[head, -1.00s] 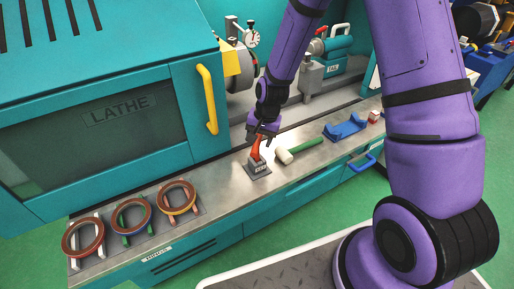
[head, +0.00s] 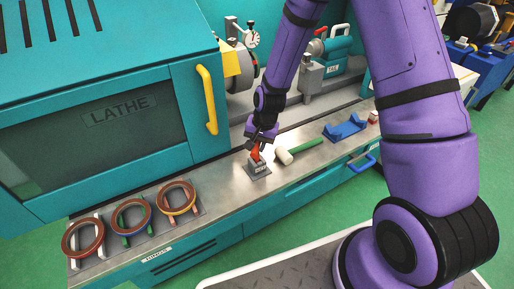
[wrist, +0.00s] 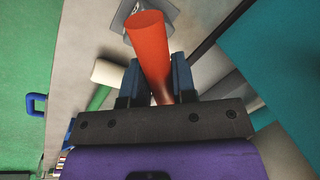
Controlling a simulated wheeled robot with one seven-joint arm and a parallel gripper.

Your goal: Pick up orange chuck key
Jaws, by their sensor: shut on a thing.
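The orange chuck key (head: 255,153) stands roughly upright at a small grey holder (head: 259,169) on the metal ledge of the lathe. In the wrist view the orange chuck key (wrist: 150,50) runs as a thick rod from between the fingers towards the grey holder (wrist: 133,12). My gripper (head: 257,145) is at the top of the key. In the wrist view my gripper (wrist: 155,85) has its two fingers on either side of the key, shut on it. Whether the key's lower end is still seated in the holder cannot be told.
A mallet with a white head (head: 284,156) and green handle (head: 305,146) lies just right of the holder. Farther right is a blue cradle (head: 346,128). Several brown rings (head: 131,215) rest on stands at the left. The lathe door's yellow handle (head: 208,100) is left of my arm.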

